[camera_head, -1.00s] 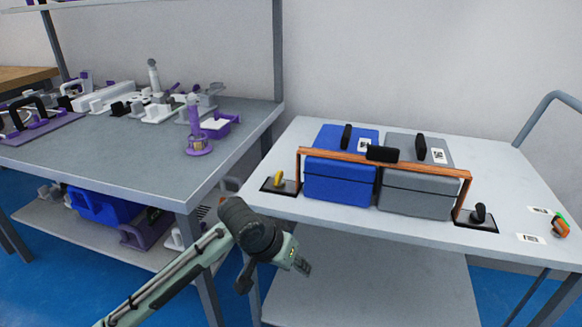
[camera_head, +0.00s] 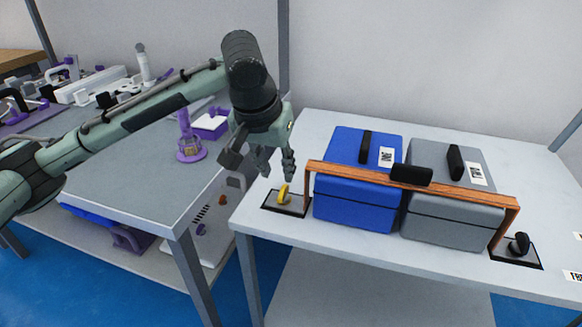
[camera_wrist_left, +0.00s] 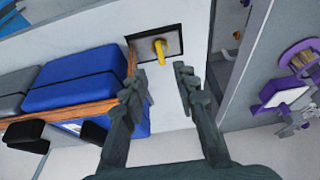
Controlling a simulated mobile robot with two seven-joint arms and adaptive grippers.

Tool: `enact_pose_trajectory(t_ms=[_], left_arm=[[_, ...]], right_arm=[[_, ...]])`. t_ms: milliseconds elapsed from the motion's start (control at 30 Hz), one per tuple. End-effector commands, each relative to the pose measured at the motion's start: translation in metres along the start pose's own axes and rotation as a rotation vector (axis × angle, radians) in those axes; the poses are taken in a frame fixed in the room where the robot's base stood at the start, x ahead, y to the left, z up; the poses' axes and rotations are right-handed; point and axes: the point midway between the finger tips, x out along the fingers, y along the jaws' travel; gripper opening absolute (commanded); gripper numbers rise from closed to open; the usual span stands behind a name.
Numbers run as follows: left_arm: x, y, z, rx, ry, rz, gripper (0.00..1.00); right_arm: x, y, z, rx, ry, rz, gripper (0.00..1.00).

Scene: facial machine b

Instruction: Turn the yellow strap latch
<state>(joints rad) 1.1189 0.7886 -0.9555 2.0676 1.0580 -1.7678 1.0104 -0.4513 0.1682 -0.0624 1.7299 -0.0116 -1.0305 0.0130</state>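The yellow strap latch (camera_head: 284,194) stands on a dark base plate (camera_head: 296,208) at the left end of the brown strap (camera_head: 330,172). In the left wrist view the yellow latch (camera_wrist_left: 160,50) shows beyond the fingertips, between their lines. My left gripper (camera_head: 276,164) hangs just above and slightly left of the latch, fingers pointing down. It is open and empty, apart from the latch; the wrist view shows a clear gap between its fingers (camera_wrist_left: 165,85). My right gripper is in neither view.
A blue case (camera_head: 352,206) and a grey case (camera_head: 440,222) stand under the strap, right of the latch. A black latch (camera_head: 519,243) is at the strap's right end. A grey bench (camera_head: 140,190) with purple and white parts stands left, across a gap.

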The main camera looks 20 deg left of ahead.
Motion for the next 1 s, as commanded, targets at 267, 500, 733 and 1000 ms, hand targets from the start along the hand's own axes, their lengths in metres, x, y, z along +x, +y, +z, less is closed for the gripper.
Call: enact_pose_trajectory(t_ms=[267, 500, 733, 1000], left_arm=[[0.025, -0.001, 0.001, -0.001, -0.003, -0.003, 0.29], [0.062, -0.001, 0.000, -0.002, -0.001, -0.003, 0.29], [0.077, -0.001, 0.000, 0.000, 0.000, -0.001, 0.29], [0.077, 0.000, 0.000, 0.000, 0.001, -0.001, 0.24]], right_arm=[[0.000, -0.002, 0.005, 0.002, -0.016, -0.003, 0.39], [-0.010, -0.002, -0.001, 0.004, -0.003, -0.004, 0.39], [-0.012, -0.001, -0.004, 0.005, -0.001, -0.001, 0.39], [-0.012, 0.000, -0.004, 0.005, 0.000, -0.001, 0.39]])
